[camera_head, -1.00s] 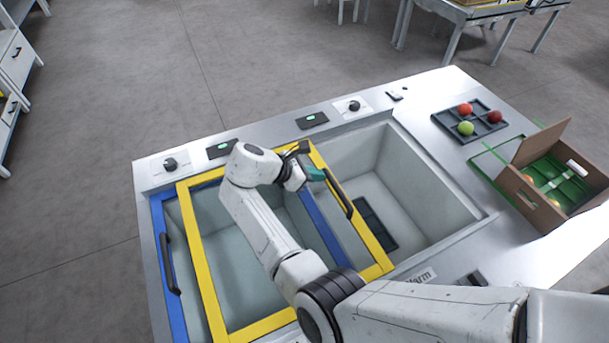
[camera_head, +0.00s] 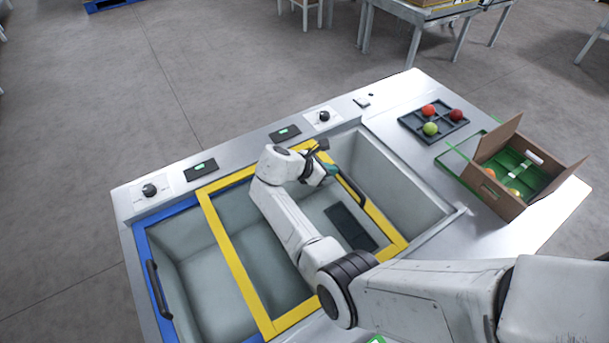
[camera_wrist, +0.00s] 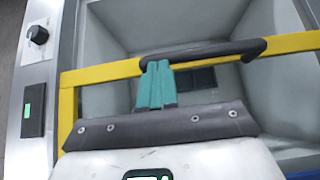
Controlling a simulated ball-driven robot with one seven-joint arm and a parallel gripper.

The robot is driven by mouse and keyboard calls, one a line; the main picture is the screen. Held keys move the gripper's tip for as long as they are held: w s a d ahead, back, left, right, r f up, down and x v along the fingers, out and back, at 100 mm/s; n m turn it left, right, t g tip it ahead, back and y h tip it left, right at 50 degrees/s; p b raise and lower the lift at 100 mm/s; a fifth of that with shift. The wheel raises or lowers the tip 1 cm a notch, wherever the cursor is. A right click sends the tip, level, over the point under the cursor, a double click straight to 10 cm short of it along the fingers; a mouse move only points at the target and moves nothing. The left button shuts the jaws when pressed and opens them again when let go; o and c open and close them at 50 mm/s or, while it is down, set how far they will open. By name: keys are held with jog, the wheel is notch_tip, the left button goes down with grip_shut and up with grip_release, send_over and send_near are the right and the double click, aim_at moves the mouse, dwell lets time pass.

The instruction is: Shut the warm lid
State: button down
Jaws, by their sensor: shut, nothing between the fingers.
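The yellow-framed clear lid (camera_head: 236,262) lies over the middle of the counter unit and covers part of the right-hand well (camera_head: 400,190). A strip of that well stays open to the right of the lid. The lid's black handle (camera_head: 350,187) runs along its right bar. My gripper (camera_head: 328,170) is shut and empty beside the handle. In the wrist view its teal fingers (camera_wrist: 157,85) are together at the left part of the handle (camera_wrist: 200,52); they appear to touch it, but contact is unclear. My arm hides part of the lid.
A blue-framed lid (camera_head: 183,318) with its own black handle lies at the left. A dark tray (camera_head: 350,226) sits in the right-hand well. On the counter's right stand a divided tray (camera_head: 452,133) with tomatoes and an open cardboard box (camera_head: 499,201). Knobs and displays line the far edge.

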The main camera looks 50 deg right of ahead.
jog(key=s+d, duration=0.3)
jog(key=d, duration=0.7)
jog(key=s+d+b, duration=0.1)
jog(key=s+d, duration=0.2)
jog(key=d, duration=0.7)
jog(key=shift+s+d, duration=0.15)
jog(key=shift+s, duration=0.1)
jog(key=shift+s+d, duration=0.1)
jog(key=shift+r, duration=0.1)
jog(key=a+f+p+v, duration=0.1)
jog(key=p+v, duration=0.3)
jog(key=v, duration=1)
jog(key=shift+w+f, duration=0.35)
jog(key=shift+f, duration=0.15)
jog(key=shift+a, duration=0.15)
